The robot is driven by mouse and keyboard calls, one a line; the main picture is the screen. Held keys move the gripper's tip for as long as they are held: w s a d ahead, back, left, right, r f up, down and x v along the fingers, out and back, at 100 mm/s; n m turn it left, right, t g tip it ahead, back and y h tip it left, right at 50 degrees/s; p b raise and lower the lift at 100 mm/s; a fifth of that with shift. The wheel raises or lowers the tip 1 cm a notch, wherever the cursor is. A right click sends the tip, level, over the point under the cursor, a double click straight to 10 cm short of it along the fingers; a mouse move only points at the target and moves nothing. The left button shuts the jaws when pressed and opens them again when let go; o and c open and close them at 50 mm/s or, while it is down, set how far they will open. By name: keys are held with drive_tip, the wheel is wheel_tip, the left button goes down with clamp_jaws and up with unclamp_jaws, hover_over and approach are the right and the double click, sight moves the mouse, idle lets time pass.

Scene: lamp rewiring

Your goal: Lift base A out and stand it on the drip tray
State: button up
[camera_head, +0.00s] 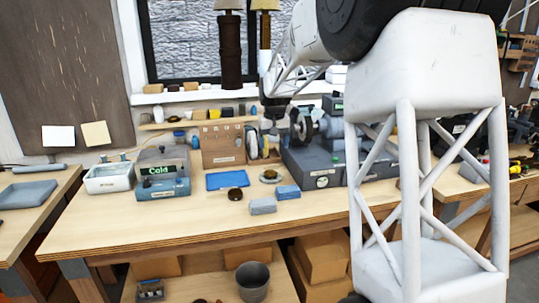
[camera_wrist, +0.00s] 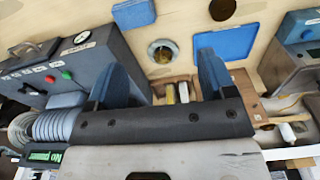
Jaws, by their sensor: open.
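My gripper (camera_head: 275,117) hangs over the back of the bench, near the cardboard box. In the wrist view its two blue fingers (camera_wrist: 160,68) are spread with nothing held between them. A flat blue tray (camera_head: 228,180), perhaps the drip tray, lies mid-bench; it also shows in the wrist view (camera_wrist: 226,41). No part is readable as base A. A dark round piece (camera_head: 235,193) lies in front of the blue tray. A small round dish with a brass-coloured centre (camera_head: 270,176) sits to its right; I cannot tell whether either is a base.
A device reading "Cold" (camera_head: 162,175) and a white tub (camera_head: 108,178) stand at the left. A grey gauge box (camera_head: 315,165) stands right. The bench's front left is clear.

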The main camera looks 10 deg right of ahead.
drive_tip(key=w+d+f, duration=0.2)
drive_tip(key=w+f, duration=0.5)
drive_tip(key=w, duration=0.5)
approach(271, 173)
drive_tip(key=shift+w+f+g, duration=0.1)
drive_tip(key=shift+w+g, duration=0.3)
drive_tip(key=shift+w, duration=0.1)
drive_tip(key=shift+f, duration=0.15)
drive_tip(key=shift+f, duration=3.85)
drive_tip(key=shift+c, duration=0.4)
drive_tip(key=c, duration=0.6)
drive_tip(key=shift+r, duration=2.5)
